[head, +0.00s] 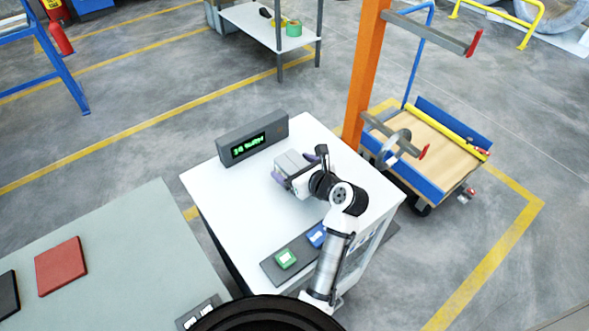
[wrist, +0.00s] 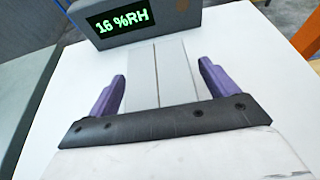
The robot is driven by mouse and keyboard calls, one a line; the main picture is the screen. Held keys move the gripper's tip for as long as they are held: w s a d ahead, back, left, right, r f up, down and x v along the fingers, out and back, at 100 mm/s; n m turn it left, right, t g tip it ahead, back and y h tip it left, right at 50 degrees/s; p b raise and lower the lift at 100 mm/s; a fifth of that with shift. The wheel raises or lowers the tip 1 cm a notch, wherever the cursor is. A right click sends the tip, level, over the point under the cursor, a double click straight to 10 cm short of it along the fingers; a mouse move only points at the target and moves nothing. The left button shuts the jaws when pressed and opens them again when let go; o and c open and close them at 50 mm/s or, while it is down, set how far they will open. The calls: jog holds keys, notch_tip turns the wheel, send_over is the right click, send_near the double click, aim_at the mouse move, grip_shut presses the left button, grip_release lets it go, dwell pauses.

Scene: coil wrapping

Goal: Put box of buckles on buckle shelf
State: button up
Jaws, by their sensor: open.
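A plain light-grey box (head: 290,161) sits on the white cabinet top (head: 240,208). It may be the box of buckles; no buckles or label show. In the wrist view the grey box (wrist: 160,70) lies between the two purple fingers, with a strip of space on each side. My gripper (head: 301,166) is open around it, and it also shows in the wrist view (wrist: 162,88). The near part of the box is hidden by the gripper's dark palm. No shelf is marked as the buckle shelf; a white rack shelf (head: 262,22) stands at the back.
A display box (head: 252,139) reading 16 %RH stands right behind the grey box. A green button (head: 286,259) and a blue one (head: 318,235) sit at the cabinet's front. An orange post (head: 366,70) with arms and a cart (head: 430,158) stand to the right.

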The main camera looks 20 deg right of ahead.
jog(key=shift+r, duration=0.1)
jog(key=c, duration=1.5)
